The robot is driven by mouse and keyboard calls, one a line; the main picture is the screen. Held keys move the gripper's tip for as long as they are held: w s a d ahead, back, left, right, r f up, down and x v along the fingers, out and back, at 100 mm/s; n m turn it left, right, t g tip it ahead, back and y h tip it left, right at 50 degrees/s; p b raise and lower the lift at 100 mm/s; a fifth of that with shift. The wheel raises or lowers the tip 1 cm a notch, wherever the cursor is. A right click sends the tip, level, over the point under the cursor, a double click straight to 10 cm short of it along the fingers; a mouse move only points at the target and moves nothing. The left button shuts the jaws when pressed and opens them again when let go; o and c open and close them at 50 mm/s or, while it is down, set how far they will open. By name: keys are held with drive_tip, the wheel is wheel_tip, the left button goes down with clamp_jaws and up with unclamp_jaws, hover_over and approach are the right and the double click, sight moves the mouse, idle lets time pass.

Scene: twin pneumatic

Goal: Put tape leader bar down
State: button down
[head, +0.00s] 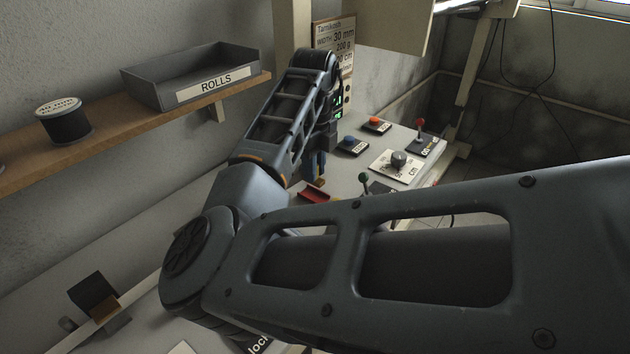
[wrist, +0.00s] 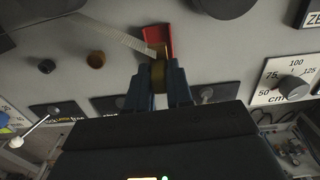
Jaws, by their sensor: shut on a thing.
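The tape leader bar (wrist: 155,77) looks brass-coloured in the wrist view and sits between the two blue fingers of my gripper (wrist: 158,68). My gripper is shut on it. A grey tape strip (wrist: 120,37) runs from the bar up and to the left. A red tray (wrist: 158,38) lies just past the fingertips, close behind the bar; I cannot tell whether the bar touches it. In the head view the red tray (head: 314,194) lies on the panel, just below my gripper (head: 319,178). My arm hides much of the panel there.
A dial (head: 398,158), a blue button (head: 352,144), an orange button (head: 376,124) and a red-knobbed lever (head: 420,127) stand on the panel to the right. A green-knobbed lever (head: 363,178) is near the tray. The shelf (head: 120,140) holds a ROLLS bin (head: 190,75) and a spool (head: 64,122).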

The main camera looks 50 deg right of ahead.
drive_tip(key=shift+f, duration=2.05)
drive_tip(key=shift+f, duration=0.2)
drive_tip(key=c, duration=1)
unclamp_jaws()
drive_tip(key=shift+r, duration=0.1)
wheel_tip(320, 180, up, 12)
drive_tip(key=shift+r+b, duration=0.15)
drive_tip(key=shift+b, duration=0.15)
